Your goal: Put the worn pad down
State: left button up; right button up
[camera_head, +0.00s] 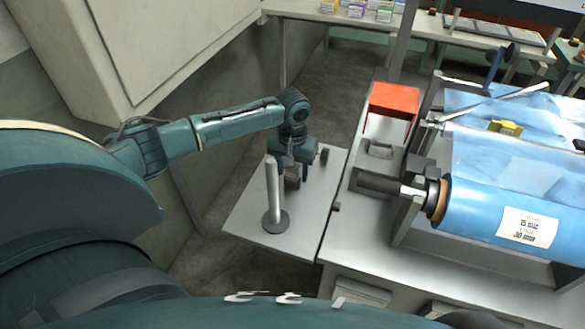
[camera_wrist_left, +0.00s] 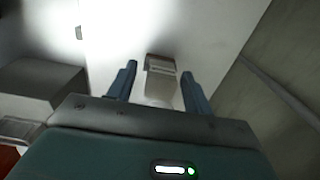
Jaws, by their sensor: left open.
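The worn pad, a small grey-beige block (camera_head: 293,181), is at the small grey side table (camera_head: 320,205) in the head view, partly hidden by my left gripper (camera_head: 297,172). The left wrist view shows the block (camera_wrist_left: 160,78) between the two blue fingertips of my left gripper (camera_wrist_left: 159,72). The jaws are open, with a gap on each side of the block. It appears to rest on the table, but its underside is hidden. My right gripper is not in view.
A pale upright post on a dark round base (camera_head: 276,221) stands close to my left gripper. A red-topped stand (camera_head: 394,99) and a grey box (camera_head: 381,149) are to the right. A blue film roll (camera_head: 470,211) lies further right. The side table's front is clear.

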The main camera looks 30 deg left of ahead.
pick_arm(q)
jog(key=shift+r, duration=0.1)
notch_tip(320, 180, up, 12)
jog(key=shift+p, duration=0.4)
dwell(0.5)
